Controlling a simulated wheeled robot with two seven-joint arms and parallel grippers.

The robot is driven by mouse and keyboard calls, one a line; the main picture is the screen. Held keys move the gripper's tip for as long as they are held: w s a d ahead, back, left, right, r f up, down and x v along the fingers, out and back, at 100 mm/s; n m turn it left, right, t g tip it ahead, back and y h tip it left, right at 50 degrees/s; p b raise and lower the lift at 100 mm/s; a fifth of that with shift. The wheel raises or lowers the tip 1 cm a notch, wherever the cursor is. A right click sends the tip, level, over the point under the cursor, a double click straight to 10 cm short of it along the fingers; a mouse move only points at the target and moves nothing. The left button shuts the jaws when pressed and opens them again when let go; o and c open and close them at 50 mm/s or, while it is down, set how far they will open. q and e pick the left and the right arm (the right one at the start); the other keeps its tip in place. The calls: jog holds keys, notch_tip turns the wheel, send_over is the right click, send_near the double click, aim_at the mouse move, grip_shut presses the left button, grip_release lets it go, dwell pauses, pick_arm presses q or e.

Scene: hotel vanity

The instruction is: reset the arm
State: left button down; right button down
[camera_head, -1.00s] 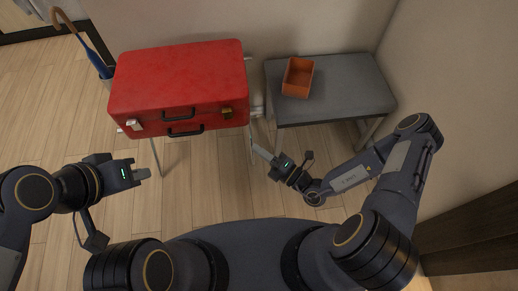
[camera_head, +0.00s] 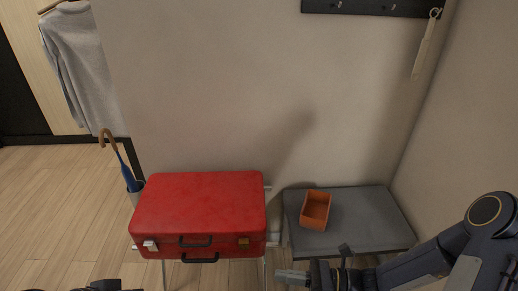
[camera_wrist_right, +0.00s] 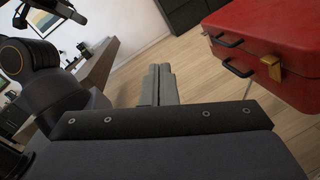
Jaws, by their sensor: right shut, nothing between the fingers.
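My right gripper (camera_head: 284,278) is at the bottom edge of the head view, in front of the gap between the red suitcase and the grey bench. Its fingers also show in the right wrist view (camera_wrist_right: 160,84), closed together with nothing between them. Only a dark sliver of my left gripper (camera_head: 108,286) shows at the bottom left of the head view. Its fingertips are cut off by the frame, so its opening cannot be made out.
A red suitcase (camera_head: 200,208) lies flat on a thin-legged stand. It also shows at the right of the wrist view (camera_wrist_right: 268,45). An orange open box (camera_head: 316,209) sits on the grey bench (camera_head: 360,212). An umbrella (camera_head: 125,165) stands left. A hook rail (camera_head: 375,7) is on the wall.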

jog(key=s+d+r+n+t+h+p, duration=0.1)
jog(key=s+d+r+n+h+p, duration=0.1)
jog(key=s+d+r+n+h, duration=0.2)
jog(key=s+d+r+n+t+h+p, duration=0.1)
jog(key=s+d+r+n+h, duration=0.3)
jog(key=r+n, duration=0.5)
jog(key=s+d+r+n+h+p, duration=0.4)
jog(key=d+r+n+h, duration=0.1)
jog(key=n, duration=0.5)
notch_tip(320, 180, up, 3)
jog(key=shift+s+d+f+t+h, duration=0.15)
jog(key=shift+s+d+t+h, duration=0.1)
jog(key=shift+d+t+h, duration=0.25)
jog(key=shift+a, duration=0.1)
